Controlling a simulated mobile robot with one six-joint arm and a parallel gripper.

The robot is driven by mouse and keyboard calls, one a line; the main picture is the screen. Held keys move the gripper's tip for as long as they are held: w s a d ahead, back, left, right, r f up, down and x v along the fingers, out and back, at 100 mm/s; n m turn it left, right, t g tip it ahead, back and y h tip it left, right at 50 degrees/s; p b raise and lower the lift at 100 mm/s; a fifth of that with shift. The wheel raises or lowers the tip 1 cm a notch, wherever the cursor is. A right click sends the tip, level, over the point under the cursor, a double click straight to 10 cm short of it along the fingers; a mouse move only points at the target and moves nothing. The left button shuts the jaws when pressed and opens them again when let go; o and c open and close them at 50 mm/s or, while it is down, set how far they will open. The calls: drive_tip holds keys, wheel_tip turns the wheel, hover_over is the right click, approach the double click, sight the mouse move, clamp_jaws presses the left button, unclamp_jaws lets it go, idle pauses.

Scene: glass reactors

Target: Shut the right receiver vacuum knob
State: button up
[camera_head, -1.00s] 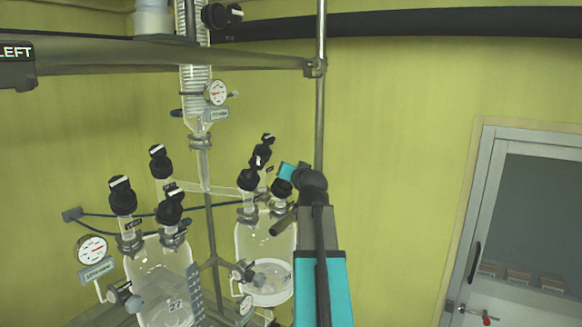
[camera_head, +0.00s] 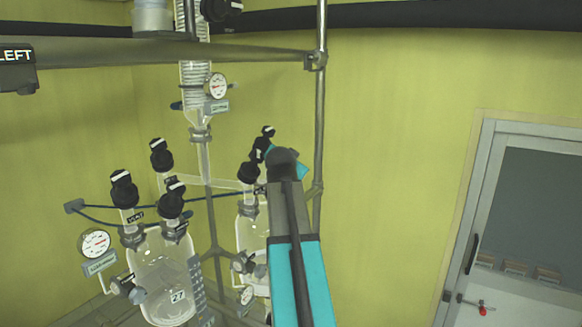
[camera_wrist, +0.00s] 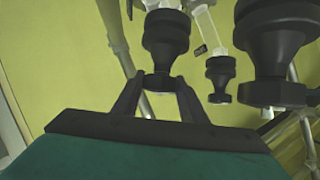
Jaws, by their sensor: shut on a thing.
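The right receiver (camera_head: 252,232) is a clear glass vessel, partly covered by my arm. Black knobs with white marks top its necks; one knob (camera_head: 248,173) shows left of my wrist and another (camera_head: 268,131) behind it. In the wrist view my gripper (camera_wrist: 159,84) is shut on the narrow end of a black knob (camera_wrist: 166,36), one finger on each side. I cannot read a label on this knob, and its white mark is hidden. My fingertips are hidden behind my wrist in the head view.
In the wrist view a large black knob (camera_wrist: 272,40) is close on the right, and a smaller one (camera_wrist: 220,72) hangs between. The left receiver (camera_head: 165,275) stands to the left. A metal post (camera_head: 320,100) rises close behind my arm. Free room lies right, before the door.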

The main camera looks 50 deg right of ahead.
drive_tip(key=m+g+b, duration=0.3)
drive_tip(key=m+g, duration=0.2)
drive_tip(key=shift+w+g+b, duration=0.2)
drive_tip(key=shift+g+b, duration=0.1)
drive_tip(key=shift+b, duration=0.1)
drive_tip(key=m+g+y+b, duration=0.2)
drive_tip(key=m+g, duration=0.2)
drive_tip(key=shift+y, duration=0.3)
drive_tip(key=shift+s+r+m+g+y+p, duration=0.1)
drive_tip(key=shift+m+g+y+p, duration=0.65)
drive_tip(key=shift+m, duration=0.25)
drive_tip(key=m+g+y+p, duration=0.1)
drive_tip(key=p, duration=0.1)
drive_tip(key=shift+p, duration=0.35)
drive_tip(key=shift+s+m+g+y+p, duration=0.1)
drive_tip(key=shift+m+g+y+p, duration=0.25)
drive_tip(key=shift+p, duration=0.55)
drive_tip(key=shift+a+f+p, duration=0.1)
drive_tip(key=shift+f+p, duration=0.2)
drive_tip(key=o, duration=1.1)
drive_tip(key=shift+c, duration=0.2)
drive_tip(key=shift+r, duration=0.1)
